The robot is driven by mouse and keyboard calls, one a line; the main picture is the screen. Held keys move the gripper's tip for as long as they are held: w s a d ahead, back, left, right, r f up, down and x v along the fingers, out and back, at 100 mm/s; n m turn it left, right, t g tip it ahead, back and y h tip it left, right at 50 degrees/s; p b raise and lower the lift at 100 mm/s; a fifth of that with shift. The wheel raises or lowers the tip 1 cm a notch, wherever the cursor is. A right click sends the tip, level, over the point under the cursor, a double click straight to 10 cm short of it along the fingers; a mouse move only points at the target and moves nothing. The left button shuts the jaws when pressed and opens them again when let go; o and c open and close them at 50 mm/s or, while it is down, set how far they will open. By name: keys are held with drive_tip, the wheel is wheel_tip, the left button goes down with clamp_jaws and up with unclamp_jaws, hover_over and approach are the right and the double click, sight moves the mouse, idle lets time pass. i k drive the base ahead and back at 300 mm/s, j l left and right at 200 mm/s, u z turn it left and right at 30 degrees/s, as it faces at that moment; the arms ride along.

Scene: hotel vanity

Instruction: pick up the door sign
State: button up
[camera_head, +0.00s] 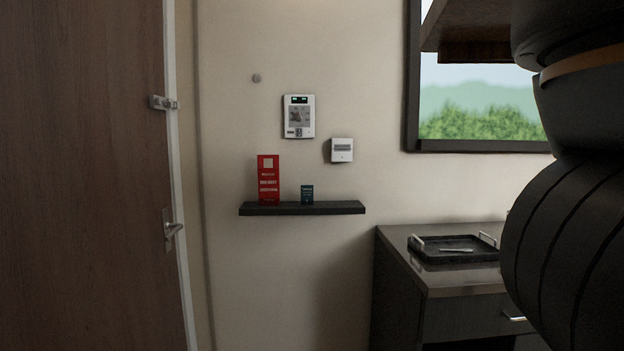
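The red door sign (269,181) stands upright on a narrow dark wall shelf (325,208), near the shelf's left end. It is a tall flat card with white print and a pale square near its top. A small teal card or box (307,195) stands to its right on the same shelf, a little apart from it. My gripper is not in view. Only dark rounded links of my own arm show, large and close at the right edge.
Wall panels (299,117) (342,150) hang above the shelf. At right, a dark cabinet (395,262) bears a black tray (427,257). The wall below the shelf is bare.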

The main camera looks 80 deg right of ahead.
sight(268, 178)
drive_tip(key=z, duration=1.65)
drive_tip(key=i+j+u, duration=0.15)
drive_tip(key=i, duration=0.45)
drive_tip(key=i+j+u, duration=0.1)
drive_tip(key=i, duration=0.5)
